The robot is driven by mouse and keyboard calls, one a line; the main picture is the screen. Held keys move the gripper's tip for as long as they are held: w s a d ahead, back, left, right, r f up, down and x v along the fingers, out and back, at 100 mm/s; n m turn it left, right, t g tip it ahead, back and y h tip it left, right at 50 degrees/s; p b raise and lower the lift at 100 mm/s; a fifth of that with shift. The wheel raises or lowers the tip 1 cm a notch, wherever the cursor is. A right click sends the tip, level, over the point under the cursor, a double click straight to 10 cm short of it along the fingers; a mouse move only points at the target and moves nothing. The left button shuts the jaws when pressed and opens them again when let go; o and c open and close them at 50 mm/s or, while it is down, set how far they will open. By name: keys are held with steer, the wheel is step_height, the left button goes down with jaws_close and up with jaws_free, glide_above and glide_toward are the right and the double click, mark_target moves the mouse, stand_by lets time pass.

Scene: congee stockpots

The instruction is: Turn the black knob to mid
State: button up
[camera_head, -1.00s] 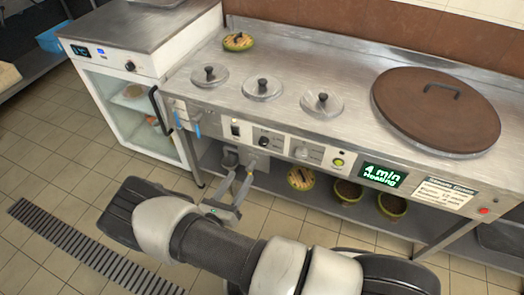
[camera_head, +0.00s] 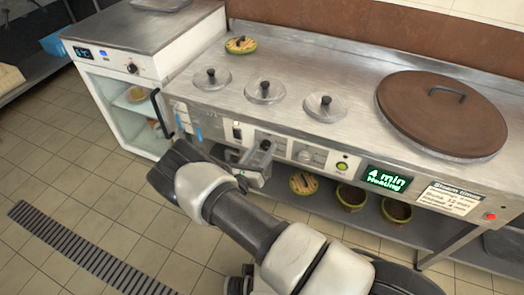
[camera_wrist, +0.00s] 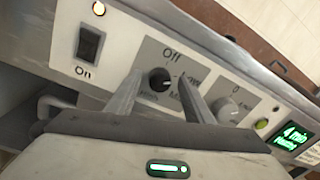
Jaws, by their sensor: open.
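The black knob (camera_wrist: 159,80) sits on a grey dial plate on the stove's front panel. Markings around it include "Off" at the top and what looks like "Low" at right; the lower ones are hard to read. I cannot tell its pointer's direction. My gripper (camera_wrist: 161,92) is open, with one finger to each side of the knob in the wrist view; contact is not clear. In the head view my gripper (camera_head: 261,153) is at the panel and largely covers the knob's plate.
A white rocker switch panel with a dark switch (camera_wrist: 89,42) marked "On" is left of the knob. A grey knob (camera_wrist: 225,108) is close on the right. A green display (camera_head: 386,179) reads "4 min Heating". Lidded pots (camera_head: 265,90) and a large brown lid (camera_head: 441,113) are on top.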

steer(key=c, duration=1)
steer(key=shift+c, duration=0.2)
steer(key=shift+m, duration=0.3)
steer(key=m, duration=0.5)
steer(key=shift+r, duration=0.1)
steer(key=m+p, duration=0.1)
steer(key=m, duration=0.4)
steer(key=shift+d+m, duration=0.15)
steer(key=shift+m, duration=0.15)
steer(key=shift+s, duration=0.1)
steer(key=o, duration=1)
